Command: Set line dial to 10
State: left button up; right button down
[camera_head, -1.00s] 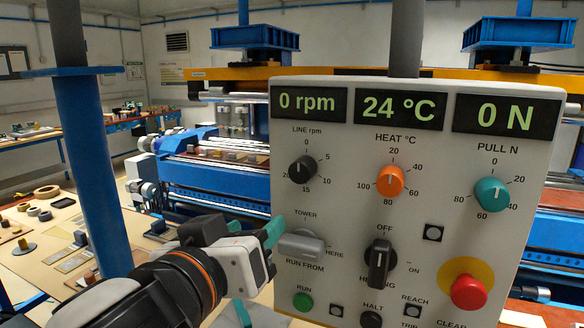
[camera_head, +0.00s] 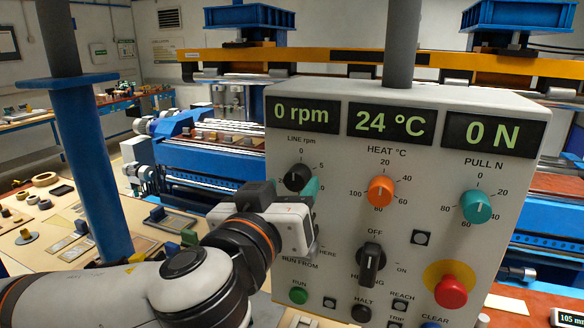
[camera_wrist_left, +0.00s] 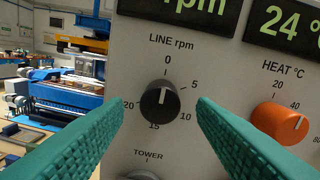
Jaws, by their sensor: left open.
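The black line dial (camera_head: 297,177) sits on the upper left of the white control panel, under the green "0 rpm" display (camera_head: 304,114). Its white pointer line is near the 0 mark in the left wrist view (camera_wrist_left: 160,102). My left gripper (camera_head: 290,190) is in front of the panel at the dial. In the left wrist view its two teal fingers are open, one on each side of the dial, with gaps between fingers and knob. In the head view one finger hides the marks at the dial's lower right. My right gripper does not show.
The orange heat dial (camera_head: 381,191) is right of the line dial, and the teal pull dial (camera_head: 476,206) is farther right. The black heating switch (camera_head: 371,262), green run button (camera_head: 298,295) and red stop button (camera_head: 451,291) are below. My left arm covers the tower switch.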

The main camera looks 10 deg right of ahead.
pick_arm(q)
jog(key=shift+x, duration=0.9)
jog(key=shift+c, duration=0.4)
